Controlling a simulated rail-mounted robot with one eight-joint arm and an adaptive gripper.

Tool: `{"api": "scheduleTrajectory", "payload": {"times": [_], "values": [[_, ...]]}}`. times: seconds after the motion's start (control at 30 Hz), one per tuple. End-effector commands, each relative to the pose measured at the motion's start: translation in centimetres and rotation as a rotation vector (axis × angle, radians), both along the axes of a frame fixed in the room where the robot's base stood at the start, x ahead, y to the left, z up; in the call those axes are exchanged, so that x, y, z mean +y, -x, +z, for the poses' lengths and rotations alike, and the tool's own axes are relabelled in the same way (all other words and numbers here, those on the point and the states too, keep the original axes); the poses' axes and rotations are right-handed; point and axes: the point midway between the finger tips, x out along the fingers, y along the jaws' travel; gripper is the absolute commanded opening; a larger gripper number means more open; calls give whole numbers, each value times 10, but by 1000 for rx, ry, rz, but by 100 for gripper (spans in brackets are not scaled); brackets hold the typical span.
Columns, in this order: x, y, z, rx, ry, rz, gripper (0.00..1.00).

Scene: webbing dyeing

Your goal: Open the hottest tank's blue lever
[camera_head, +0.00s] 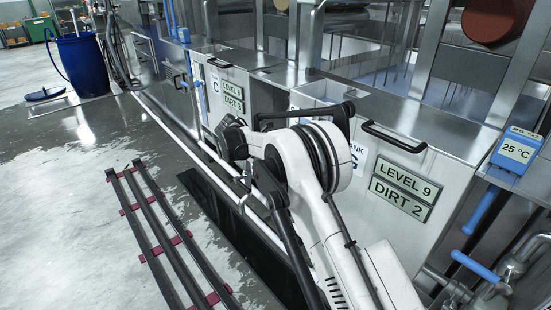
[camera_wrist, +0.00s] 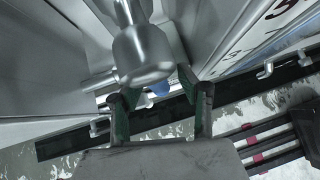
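In the head view a tank at right bears plates reading LEVEL 9 and DIRT 2 (camera_head: 402,190). A blue temperature display (camera_head: 516,150) reading 25 °C stands at its right, above a blue lever (camera_head: 475,266) on steel piping. Farther tanks stand at left, one with plates reading LEVEL and DIRT (camera_head: 233,97); their temperatures are not legible. In the wrist view my gripper (camera_wrist: 155,92) is open, its dark fingers spread. Contact cannot be told.
A black-barred rack with red crosspieces (camera_head: 165,235) lies on the wet floor at left. A blue barrel (camera_head: 82,62) stands at the far left. A long pipe (camera_head: 185,135) runs beside the tanks over a dark floor channel (camera_head: 235,225). The left floor is mostly clear.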

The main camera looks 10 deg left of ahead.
Motion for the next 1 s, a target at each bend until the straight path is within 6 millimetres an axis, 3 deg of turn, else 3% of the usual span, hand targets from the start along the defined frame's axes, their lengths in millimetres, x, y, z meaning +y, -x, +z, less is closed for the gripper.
{"api": "scheduleTrajectory", "payload": {"times": [0.17,0.7,1.0], "values": [[9,6,11,-1,0,2,36],[63,44,76,1,0,1,36],[70,49,85,0,0,0,36]]}}
